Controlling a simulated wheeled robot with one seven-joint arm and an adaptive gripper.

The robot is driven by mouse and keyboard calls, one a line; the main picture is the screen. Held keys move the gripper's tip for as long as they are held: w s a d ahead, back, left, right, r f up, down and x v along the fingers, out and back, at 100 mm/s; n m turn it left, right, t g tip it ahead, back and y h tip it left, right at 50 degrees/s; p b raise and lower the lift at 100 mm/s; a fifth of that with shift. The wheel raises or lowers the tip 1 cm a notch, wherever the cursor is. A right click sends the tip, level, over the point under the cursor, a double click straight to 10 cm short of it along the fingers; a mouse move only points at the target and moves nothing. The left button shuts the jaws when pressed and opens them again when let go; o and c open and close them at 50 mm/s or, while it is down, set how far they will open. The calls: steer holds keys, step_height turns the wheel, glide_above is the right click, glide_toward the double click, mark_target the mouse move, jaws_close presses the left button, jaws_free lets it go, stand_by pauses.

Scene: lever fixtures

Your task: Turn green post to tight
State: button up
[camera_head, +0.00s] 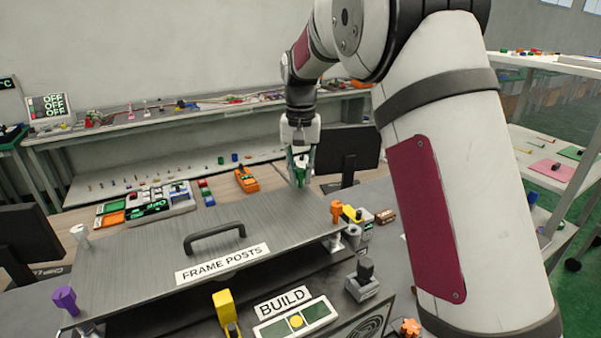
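The grey panel labelled FRAME POSTS (150,255) has a knobbed post near each of several corners. My gripper (301,176) points down at the panel's far right corner. Green (292,156) shows between and beside its fingers, which fits the green post there. The fingers hide most of it, so its turn angle and any tight mark cannot be read. The fingers are around or right beside the green part; I cannot tell whether they press on it.
An orange post (337,210) stands close, at the near right corner. A white post (80,232) and a purple post (65,298) are on the left. A black handle (214,237) rises from the panel. A dark monitor (345,155) stands behind my gripper.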

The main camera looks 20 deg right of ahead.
steer(key=o, duration=0.5)
steer(key=shift+c, duration=0.2)
step_height(320, 180, up, 12)
stand_by(0.4)
steer(key=s+r+n+t, duration=0.2)
steer(key=s+r+t, duration=0.15)
steer(key=s, duration=1.45)
steer(key=s+f+n+t, duration=0.1)
steer(key=s+f, duration=0.3)
steer(key=s, duration=0.4)
steer(key=s+f+n, duration=0.1)
steer(key=s+f, duration=0.3)
steer(key=s, duration=0.4)
steer(key=shift+s+t, duration=0.35)
